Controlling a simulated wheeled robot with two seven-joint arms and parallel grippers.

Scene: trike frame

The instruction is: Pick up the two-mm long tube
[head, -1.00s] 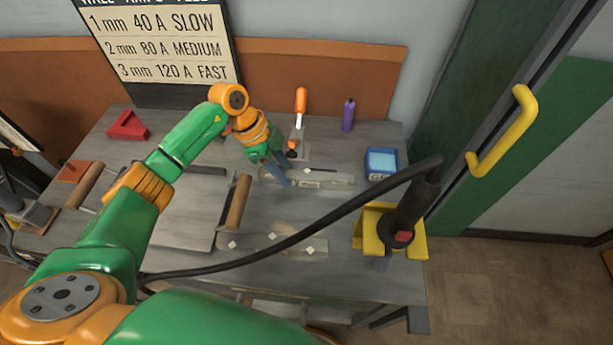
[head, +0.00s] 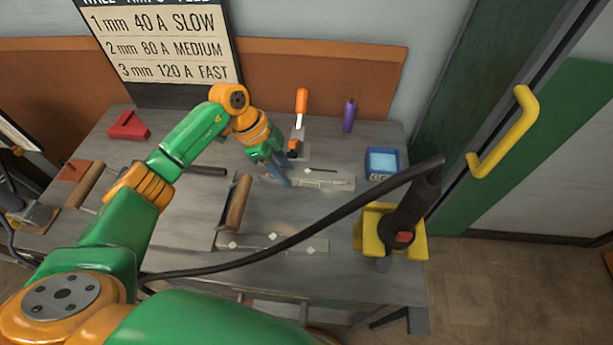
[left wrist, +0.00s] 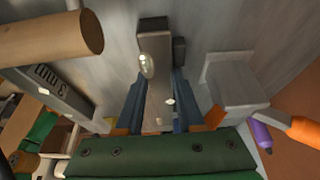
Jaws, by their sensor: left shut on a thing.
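My left gripper (head: 282,180) points down over the middle back of the workbench. It is shut on a long grey metal tube (head: 335,183), which runs left to right along the bench. In the left wrist view the tube (left wrist: 154,50) lies between the blue fingers (left wrist: 152,105) and extends past them, with a pale mark on its face. I cannot read a thickness mark on it. Whether it touches the bench is unclear. A second grey piece marked "3 mm" (left wrist: 50,85) is at the left of the wrist view. My right gripper is not in view.
An orange-handled clamp (head: 301,105) and purple bottle (head: 348,115) stand behind the tube. A blue box (head: 382,162) and yellow holder (head: 372,222) with a black torch are at right, its cable crossing the bench. A brown cylinder (head: 238,203) lies at left; a red block (head: 128,126) is farther back.

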